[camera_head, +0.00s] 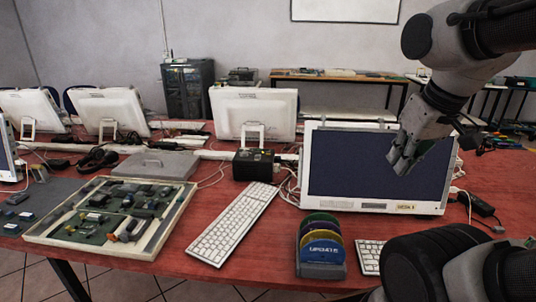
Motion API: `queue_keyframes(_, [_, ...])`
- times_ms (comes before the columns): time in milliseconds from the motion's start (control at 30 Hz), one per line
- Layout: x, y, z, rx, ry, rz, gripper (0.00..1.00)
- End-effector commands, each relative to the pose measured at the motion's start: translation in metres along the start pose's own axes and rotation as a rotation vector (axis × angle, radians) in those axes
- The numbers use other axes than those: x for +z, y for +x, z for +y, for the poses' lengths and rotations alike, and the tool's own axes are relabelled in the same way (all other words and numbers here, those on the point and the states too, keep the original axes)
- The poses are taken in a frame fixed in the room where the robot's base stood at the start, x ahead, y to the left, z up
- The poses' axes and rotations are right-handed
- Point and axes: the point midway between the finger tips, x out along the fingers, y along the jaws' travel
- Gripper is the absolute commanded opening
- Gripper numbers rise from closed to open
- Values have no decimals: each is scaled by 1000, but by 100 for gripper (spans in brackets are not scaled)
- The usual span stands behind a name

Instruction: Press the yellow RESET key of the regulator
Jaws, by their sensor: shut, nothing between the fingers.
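A small black box (254,167), which looks like the regulator, stands on the red table left of the monitor. A tiny yellow spot (263,152) shows on its top, perhaps the RESET key; it is too small to read. My gripper (398,165) is at the upper right, in front of the monitor's screen in the picture, fingers pointing down and to the left. It is shut and empty, well to the right of the box and apart from it.
A monitor (376,167) stands right of the box. A white keyboard (233,223) and a disc holder (320,247) lie in front. A parts tray (66,241) and a grey case (156,164) are to the left. Cables run around the box.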

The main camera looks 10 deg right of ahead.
Motion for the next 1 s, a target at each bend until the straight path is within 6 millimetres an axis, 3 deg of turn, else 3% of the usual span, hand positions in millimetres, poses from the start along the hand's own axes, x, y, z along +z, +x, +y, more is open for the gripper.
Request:
queue_keyframes(233, [-3, 0, -1, -4, 6, -1, 0])
queue_keyframes(367, [-26, -2, -8, -33, 64, -7, 0])
queue_keyframes(467, [-66, -1, -20, -83, 162, -18, 0])
queue_keyframes(667, [-177, 22, -54, -216, 445, -57, 0])
queue_keyframes(867, [-282, 74, -86, -337, 731, -115, 0])
queue_keyframes(1000, [-347, 126, -107, -414, 928, -168, 0])
